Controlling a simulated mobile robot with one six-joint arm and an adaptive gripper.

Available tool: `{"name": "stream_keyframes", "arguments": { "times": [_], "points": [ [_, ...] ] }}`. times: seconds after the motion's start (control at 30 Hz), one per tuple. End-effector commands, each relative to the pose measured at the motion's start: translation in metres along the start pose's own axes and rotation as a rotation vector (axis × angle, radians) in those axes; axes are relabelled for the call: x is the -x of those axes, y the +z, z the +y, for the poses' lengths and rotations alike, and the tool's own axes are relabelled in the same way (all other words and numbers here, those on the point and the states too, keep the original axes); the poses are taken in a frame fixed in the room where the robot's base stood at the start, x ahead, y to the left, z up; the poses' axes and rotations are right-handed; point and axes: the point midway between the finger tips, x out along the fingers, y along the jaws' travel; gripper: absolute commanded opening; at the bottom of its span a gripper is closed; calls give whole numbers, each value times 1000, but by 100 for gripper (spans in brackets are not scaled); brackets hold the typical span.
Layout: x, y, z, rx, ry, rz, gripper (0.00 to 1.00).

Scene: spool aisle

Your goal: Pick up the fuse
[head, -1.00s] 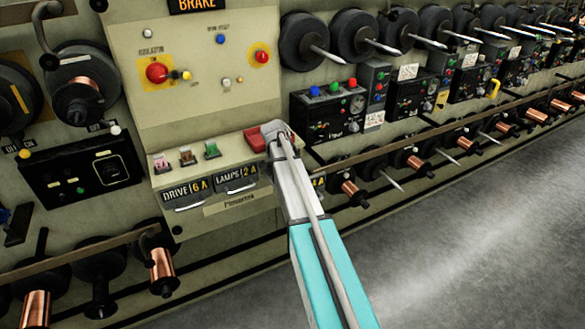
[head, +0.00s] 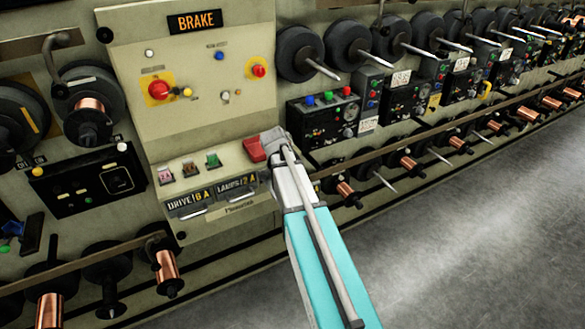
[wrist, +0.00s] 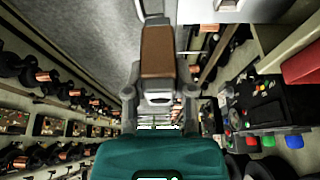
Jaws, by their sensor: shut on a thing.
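In the wrist view a brown block with a pale metal end, which looks like the fuse (wrist: 157,50), sits between the two grey fingers of my gripper (wrist: 159,78). My gripper is shut on it. In the head view my grey arm end (head: 274,141) is beside the red block at the right of the panel's ledge, and the fuse is hidden there. The labels DRIVE 6 A (head: 188,202) and LAMPS 2 A (head: 237,186) show on the ledge's front.
The cream panel (head: 190,110) has a red button (head: 158,90). Copper spools (head: 167,266) and projecting spindles line the machine. Grey floor (head: 470,260) at right is clear.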

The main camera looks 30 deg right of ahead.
Motion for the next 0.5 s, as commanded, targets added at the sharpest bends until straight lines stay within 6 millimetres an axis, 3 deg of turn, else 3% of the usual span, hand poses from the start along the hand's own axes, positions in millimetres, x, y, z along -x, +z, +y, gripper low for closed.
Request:
{"name": "stream_keyframes", "arguments": {
  "times": [0.2, 0.5],
  "points": [
    [11, 2, 19, 0, 0, 0, 0],
    [12, 3, 22, 0, 0, 0, 0]
  ]
}}
